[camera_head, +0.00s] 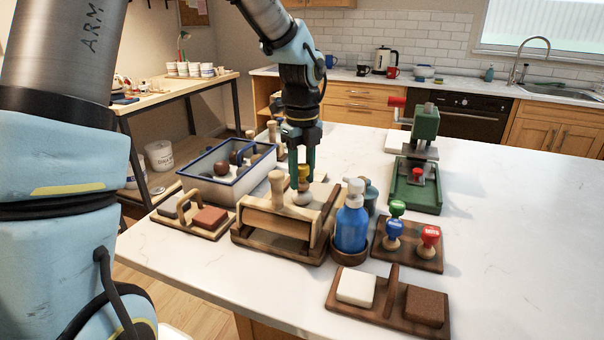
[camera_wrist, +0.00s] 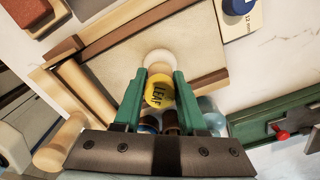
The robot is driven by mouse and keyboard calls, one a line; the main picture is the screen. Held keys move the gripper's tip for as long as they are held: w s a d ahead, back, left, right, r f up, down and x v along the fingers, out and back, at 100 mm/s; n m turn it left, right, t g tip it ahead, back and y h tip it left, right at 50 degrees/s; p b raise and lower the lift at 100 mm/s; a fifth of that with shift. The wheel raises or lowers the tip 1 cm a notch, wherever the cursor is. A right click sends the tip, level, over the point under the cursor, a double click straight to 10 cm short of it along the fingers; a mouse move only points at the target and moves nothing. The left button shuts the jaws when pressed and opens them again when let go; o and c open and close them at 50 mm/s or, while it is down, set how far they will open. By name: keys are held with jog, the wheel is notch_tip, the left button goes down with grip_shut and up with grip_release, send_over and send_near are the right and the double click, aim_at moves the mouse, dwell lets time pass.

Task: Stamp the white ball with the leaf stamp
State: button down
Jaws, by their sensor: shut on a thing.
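My gripper (camera_head: 302,170) has green fingers and is shut on the yellow leaf stamp (camera_head: 304,178). In the wrist view, my gripper (camera_wrist: 160,92) holds the stamp (camera_wrist: 158,91) between its fingertips, with its lettered yellow top facing the camera. The white ball (camera_head: 302,199) is directly below the stamp, over the wooden roller board (camera_head: 243,238). The ball (camera_wrist: 159,60) also shows in the wrist view, partly covered by the stamp. I cannot tell whether the stamp touches the ball. The stamp's lower face is hidden.
A wooden roller (camera_head: 270,222) stands in front of the ball. A blue spray bottle (camera_head: 351,222) is close at right, with green and red stamps (camera_head: 429,235) beyond. A blue-rimmed tray (camera_head: 214,188) with brown balls is left. A green press (camera_head: 418,190) stands behind right. The right counter is clear.

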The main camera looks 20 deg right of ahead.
jog(key=shift+f, duration=0.45)
dwell(0.6)
notch_tip(320, 180, up, 6)
jog(key=p, duration=0.6)
dwell(0.4)
